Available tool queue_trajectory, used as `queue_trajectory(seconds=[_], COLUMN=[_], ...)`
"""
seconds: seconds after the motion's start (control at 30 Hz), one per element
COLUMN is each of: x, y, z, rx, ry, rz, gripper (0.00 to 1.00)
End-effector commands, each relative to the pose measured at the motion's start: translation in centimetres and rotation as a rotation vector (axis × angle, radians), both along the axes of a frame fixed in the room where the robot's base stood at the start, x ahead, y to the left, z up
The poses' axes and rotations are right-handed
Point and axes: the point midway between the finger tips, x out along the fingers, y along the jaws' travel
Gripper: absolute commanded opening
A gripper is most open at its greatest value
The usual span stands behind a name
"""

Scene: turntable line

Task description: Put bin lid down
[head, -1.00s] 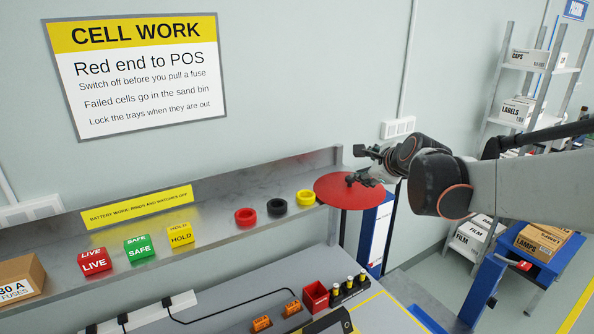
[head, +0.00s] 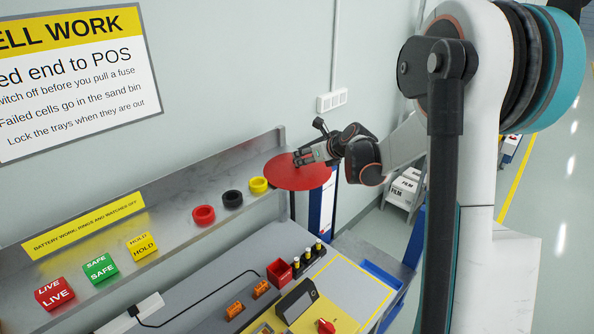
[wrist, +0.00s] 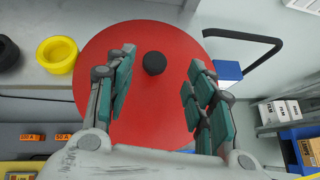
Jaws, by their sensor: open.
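The bin lid is a round red disc (head: 287,176) at the right end of the metal shelf; it fills the middle of the wrist view (wrist: 100,60). A short black knob (wrist: 154,63) stands on the lid. My gripper (head: 305,157) is over the lid in the head view and hides part of it. In the wrist view my gripper (wrist: 160,88) is open, with its fingers spread to the left and right of the knob, and nothing is between them but the view of the lid and knob. Whether the fingers are level with the knob I cannot tell.
Red, black and yellow rings (head: 258,185) stand on the shelf (head: 175,222) left of the lid. A bench with a small red box (head: 279,271), several batteries and orange parts lies below. A blue and white post (head: 322,210) stands under the lid's right side.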

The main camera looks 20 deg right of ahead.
Motion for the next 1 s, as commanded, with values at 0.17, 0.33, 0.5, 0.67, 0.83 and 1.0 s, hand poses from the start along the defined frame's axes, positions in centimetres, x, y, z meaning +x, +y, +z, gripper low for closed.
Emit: queue_trajectory(seconds=[0.17,0.33,0.5,0.67,0.83,1.0], x=[1.1,1.9,3.5,4.8,5.1,5.0], y=[0.3,0.6,1.3,1.5,1.6,1.5], z=[-0.8,-1.5,-3.0,-3.9,-4.1,-4.1], rx=[0.0,-0.001,0.0,-0.002,-0.002,-0.002], ry=[0.001,0.001,0.0,0.0,0.001,0.001], rz=[0.0,0.002,0.001,0.001,0.001,0.001], gripper=[0.49,0.49,0.49,0.49,0.49,0.43])
